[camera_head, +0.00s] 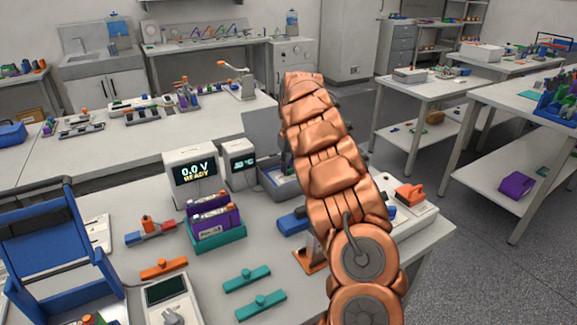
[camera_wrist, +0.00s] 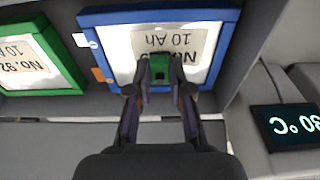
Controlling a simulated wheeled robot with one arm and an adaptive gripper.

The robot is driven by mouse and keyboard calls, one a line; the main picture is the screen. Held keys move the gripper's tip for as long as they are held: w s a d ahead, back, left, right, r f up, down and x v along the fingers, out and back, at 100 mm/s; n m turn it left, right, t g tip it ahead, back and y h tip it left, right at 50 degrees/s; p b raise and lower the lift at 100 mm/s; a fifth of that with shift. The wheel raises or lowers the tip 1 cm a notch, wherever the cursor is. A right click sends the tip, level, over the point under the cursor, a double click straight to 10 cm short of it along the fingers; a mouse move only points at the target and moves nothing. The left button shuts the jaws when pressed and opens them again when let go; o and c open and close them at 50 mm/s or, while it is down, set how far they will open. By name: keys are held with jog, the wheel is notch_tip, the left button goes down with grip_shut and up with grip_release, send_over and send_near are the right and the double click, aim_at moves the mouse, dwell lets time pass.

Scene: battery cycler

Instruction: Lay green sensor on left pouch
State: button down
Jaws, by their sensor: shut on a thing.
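In the wrist view my gripper (camera_wrist: 160,95) is shut on a small green sensor (camera_wrist: 160,68). The sensor is over the lower middle of a pouch with a blue frame (camera_wrist: 88,17) and a white label reading 10 Ah. I cannot tell whether the sensor touches the pouch. A second pouch with a green frame (camera_wrist: 62,50) lies to its left in this view, in the same grey chamber (camera_wrist: 30,105). In the head view my arm hides the gripper, the sensor and most of the chamber (camera_head: 268,180).
A temperature display (camera_wrist: 290,125) stands beside the chamber; it also shows in the head view (camera_head: 241,163). A 0.0 V READY display (camera_head: 193,172) stands left of it. In front are a teal rack (camera_head: 217,237) with purple cells and two teal bars (camera_head: 247,279).

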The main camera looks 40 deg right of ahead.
jog(key=shift+f, duration=0.15)
jog(key=c, duration=1)
grip_release()
jog(key=r, duration=0.4)
jog(key=s+r, duration=0.1)
jog(key=r, duration=0.7)
jog(key=shift+s+a, duration=0.2)
jog(key=shift+s, duration=0.15)
